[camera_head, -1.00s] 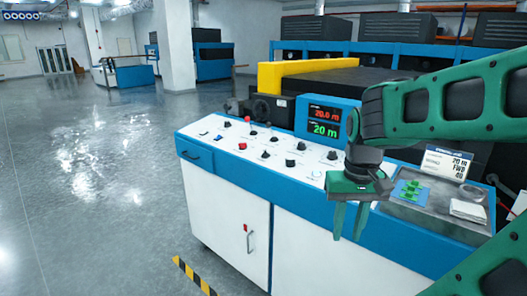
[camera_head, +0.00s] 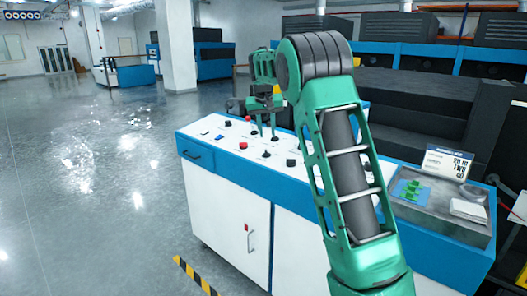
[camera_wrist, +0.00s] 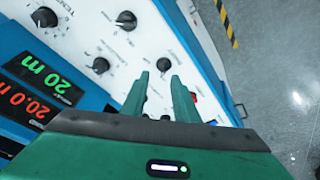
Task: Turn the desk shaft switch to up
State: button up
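The white sloped panel of the control desk (camera_head: 222,148) carries several black rotary switches and a few coloured buttons. The labels are too small or turned to read, so I cannot tell which is the shaft switch. My gripper (camera_head: 267,135) hangs over the panel's far middle part. In the wrist view my gripper (camera_wrist: 160,75) is open and empty, its fingers pointing at the panel. One black knob (camera_wrist: 163,64) shows between the fingertips, and another knob (camera_wrist: 100,65) lies to their left. A larger knob (camera_wrist: 126,20) is above. Part of the panel is hidden behind my arm.
The display (camera_wrist: 45,85) shows red and green numbers beside the panel. A tray (camera_head: 440,222) with green pieces and a card is at the desk's right. Dark machines stand behind. A red button (camera_wrist: 194,97) is right of the fingers. Open floor (camera_head: 90,200) lies left.

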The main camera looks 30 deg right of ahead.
aim_at(266, 151)
jog(key=x, duration=0.3)
jog(key=w+x, duration=0.1)
jog(key=x, duration=0.3)
jog(key=w+x, duration=0.1)
jog(key=x, duration=0.3)
jog(key=shift+w+a, duration=0.1)
jog(key=shift+w, duration=0.05)
jog(key=c, duration=0.7)
jog(key=shift+a, duration=0.35)
jog(key=shift+d, duration=0.15)
